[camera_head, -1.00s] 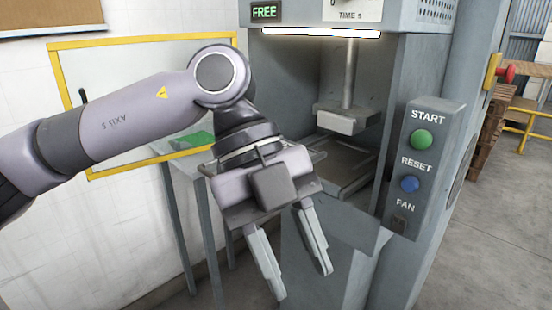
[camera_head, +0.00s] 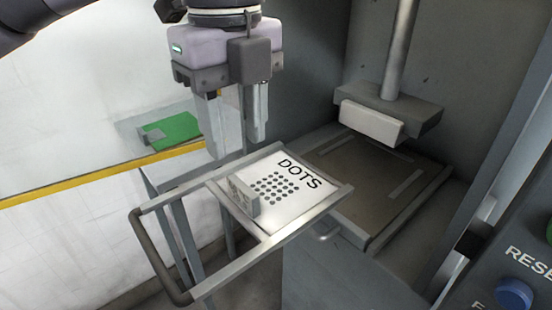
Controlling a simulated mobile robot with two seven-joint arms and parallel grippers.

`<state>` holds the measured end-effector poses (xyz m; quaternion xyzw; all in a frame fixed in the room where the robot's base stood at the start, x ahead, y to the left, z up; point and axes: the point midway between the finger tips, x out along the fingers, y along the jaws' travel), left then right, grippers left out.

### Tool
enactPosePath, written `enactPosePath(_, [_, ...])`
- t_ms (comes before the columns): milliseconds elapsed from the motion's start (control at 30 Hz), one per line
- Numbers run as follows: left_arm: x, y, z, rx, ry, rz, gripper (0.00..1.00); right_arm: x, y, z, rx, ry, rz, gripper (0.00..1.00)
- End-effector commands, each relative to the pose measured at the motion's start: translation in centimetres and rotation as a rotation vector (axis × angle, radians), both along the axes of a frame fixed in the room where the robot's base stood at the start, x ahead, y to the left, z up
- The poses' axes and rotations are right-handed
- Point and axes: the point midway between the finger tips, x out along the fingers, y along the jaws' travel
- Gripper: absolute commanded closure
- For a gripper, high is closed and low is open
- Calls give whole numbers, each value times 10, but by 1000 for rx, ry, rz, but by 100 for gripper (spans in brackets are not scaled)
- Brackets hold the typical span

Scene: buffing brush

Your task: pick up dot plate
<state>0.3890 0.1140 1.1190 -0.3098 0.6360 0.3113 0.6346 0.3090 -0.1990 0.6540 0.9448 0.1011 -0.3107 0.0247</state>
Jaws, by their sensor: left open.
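The dot plate (camera_head: 290,203) is a white plate marked "DOTS" with a grid of dark dots and a small grey block-shaped grip (camera_head: 243,195) at its left side. It lies in a metal frame tray (camera_head: 222,271) that sticks out in front of the machine. My left gripper (camera_head: 238,145) points down with its fingers apart, just above and behind the plate's left part. Nothing shows between its fingers. My right gripper is not in the head view.
The machine's press head (camera_head: 375,122) hangs above a flat bed (camera_head: 365,180) behind the tray. A green plate (camera_head: 178,130) lies on a side table at the left. A panel with a blue button (camera_head: 514,294) stands at lower right.

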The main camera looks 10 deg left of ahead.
Motion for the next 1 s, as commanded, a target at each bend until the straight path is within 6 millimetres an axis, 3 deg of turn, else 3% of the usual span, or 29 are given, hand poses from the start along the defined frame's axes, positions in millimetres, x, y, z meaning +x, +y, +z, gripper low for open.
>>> enactPosePath(167, [0, 0, -8, 1, 1, 0, 57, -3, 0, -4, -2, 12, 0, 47])
enactPosePath(633, [-8, 4, -65, -1, 1, -1, 57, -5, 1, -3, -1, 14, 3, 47])
enactPosePath(933, [-8, 4, -72, -1, 1, -1, 57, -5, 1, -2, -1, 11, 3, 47])
enactPosePath(967, [-8, 4, -72, -1, 0, -1, 61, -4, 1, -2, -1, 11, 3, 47])
enactPosePath(1000, [-8, 4, -72, -1, 0, -1, 74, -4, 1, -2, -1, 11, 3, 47])
